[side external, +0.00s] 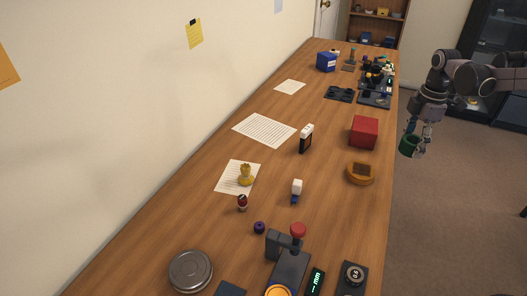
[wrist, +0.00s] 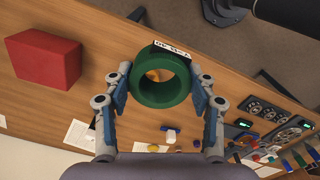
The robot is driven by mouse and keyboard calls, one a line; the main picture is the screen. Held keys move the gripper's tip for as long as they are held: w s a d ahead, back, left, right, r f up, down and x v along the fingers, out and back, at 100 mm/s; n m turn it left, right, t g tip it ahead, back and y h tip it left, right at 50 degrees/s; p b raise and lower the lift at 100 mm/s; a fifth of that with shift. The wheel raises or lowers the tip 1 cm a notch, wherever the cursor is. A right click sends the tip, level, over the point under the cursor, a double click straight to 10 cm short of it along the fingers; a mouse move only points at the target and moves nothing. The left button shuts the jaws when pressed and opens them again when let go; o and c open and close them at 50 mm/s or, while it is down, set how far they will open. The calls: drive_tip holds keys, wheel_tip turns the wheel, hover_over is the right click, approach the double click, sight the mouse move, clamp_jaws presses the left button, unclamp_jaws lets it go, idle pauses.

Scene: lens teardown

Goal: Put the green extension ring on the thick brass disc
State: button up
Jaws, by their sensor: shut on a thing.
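My gripper (side external: 416,141) is shut on the green extension ring (side external: 408,147), which hangs in the air by the table's right edge in the side view. In the wrist view my gripper's two fingers (wrist: 160,92) press on the left and right sides of the green ring (wrist: 143,89), and its open bore faces the camera. Something tan shows through the bore. I cannot pick out the thick brass disc for certain. Small dark and metallic parts (side external: 376,75) crowd the table's far end, too small to tell apart.
Black trays (side external: 340,94) lie farther back. A grey round tin (side external: 190,271) and a red-knobbed device (side external: 290,268) are in front.

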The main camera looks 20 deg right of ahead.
drive_tip(key=shift+w+d, duration=0.4)
drive_tip(key=shift+d, duration=0.2)
drive_tip(key=shift+w+f, duration=0.1)
drive_tip(key=shift+w, duration=0.2)
hover_over(361, 170)
wheel_tip(361, 170, down, 7)
drive_tip(key=shift+d+r, duration=0.1)
drive_tip(key=shift+r, duration=0.05)
drive_tip(key=shift+f, duration=1.95)
drive_tip(key=shift+f, duration=0.15)
drive_tip(key=o, duration=1.3)
drive_tip(key=shift+c, duration=0.2)
